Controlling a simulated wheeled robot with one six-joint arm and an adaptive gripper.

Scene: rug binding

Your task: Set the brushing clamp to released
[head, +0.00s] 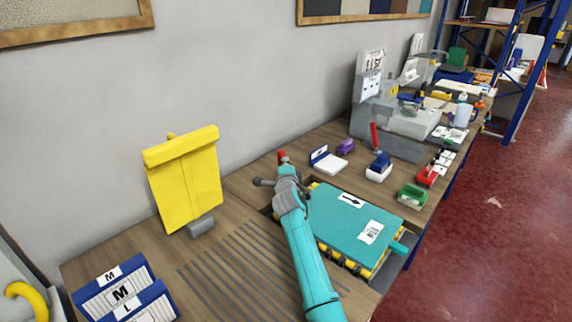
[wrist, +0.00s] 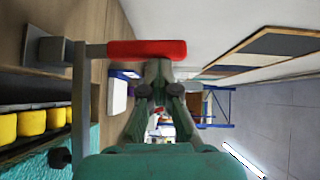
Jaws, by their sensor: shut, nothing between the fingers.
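The brushing clamp shows in the wrist view as a red handle (wrist: 147,48) on a grey bracket. A long grey bar runs from it past a dark knob over the edge of the teal board. In the head view a red handle tip (head: 283,157) stands just behind my gripper, and the rest of the clamp is mostly hidden. My gripper (wrist: 158,74) is shut and empty, beside the red handle and apart from it in the wrist view.
The teal board (head: 350,215) with an arrow label lies over yellow rollers. A yellow sheet stand (head: 186,180) is left. A blue-edged white box (head: 328,162), a green tray (head: 412,197) and a grey machine (head: 365,110) with a red lever (head: 375,135) stand beyond. The slatted table area is clear.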

